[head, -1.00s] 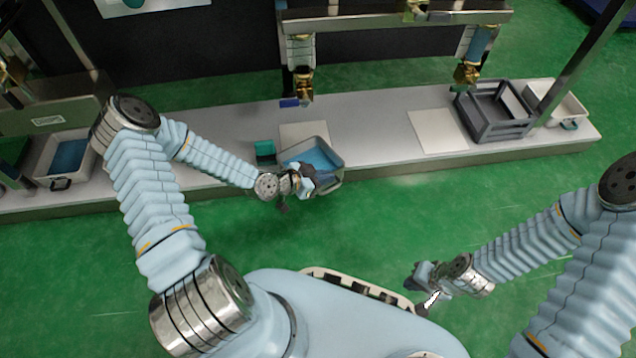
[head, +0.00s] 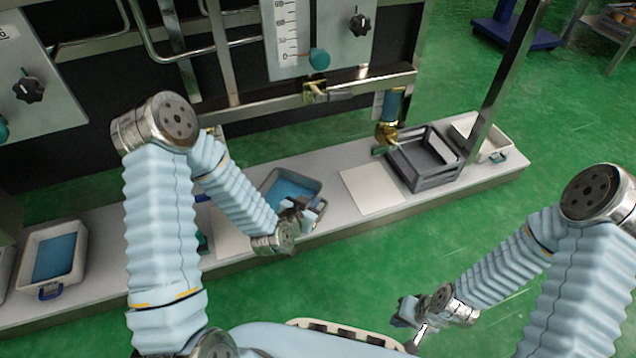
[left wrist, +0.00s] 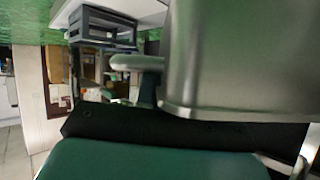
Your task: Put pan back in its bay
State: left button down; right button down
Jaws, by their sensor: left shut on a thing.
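The pan (head: 294,186) is a grey, open tray with a blue inside. My left gripper (head: 309,210) is shut on its near right side in the head view. The pan is over the bench, between two pale square plates; I cannot tell whether it touches the bench. In the left wrist view a large grey wall, seemingly the pan (left wrist: 240,60), fills the upper right. My right gripper (head: 408,312) is low over the green floor, away from the bench; its jaw opening is too small to read.
The right plate (head: 372,190) is bare; my left arm partly hides the left plate (head: 232,238). A grey crate (head: 425,182) and white tray (head: 492,152) stand at right. Another blue-filled tray (head: 57,257) stands left. A brass nozzle (head: 386,133) hangs near the crate. Green floor lies in front.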

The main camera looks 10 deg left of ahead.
aim_at(312, 188)
pick_arm(q)
jog(key=w+f, duration=0.1)
jog(key=w, duration=0.2)
jog(key=w+a+f+b, duration=0.1)
jog(key=w, duration=0.1)
jog(key=w+f, duration=0.2)
jog(key=w, duration=0.1)
jog(key=shift+w+a, duration=0.3)
jog(key=shift+w, duration=0.05)
jog(key=w+f, duration=0.1)
jog(key=f, duration=0.1)
jog(key=w+f+b, duration=0.1)
jog(key=w+f, duration=0.1)
jog(key=w+a+f+b, duration=0.1)
jog(key=w+f, duration=0.1)
notch_tip(312, 188, down, 3)
jog(key=shift+r+b, duration=0.1)
jog(key=shift+b, duration=0.25)
jog(key=c, duration=1.7)
grip_release()
jog(key=o, duration=0.4)
jog(key=shift+o, duration=0.2)
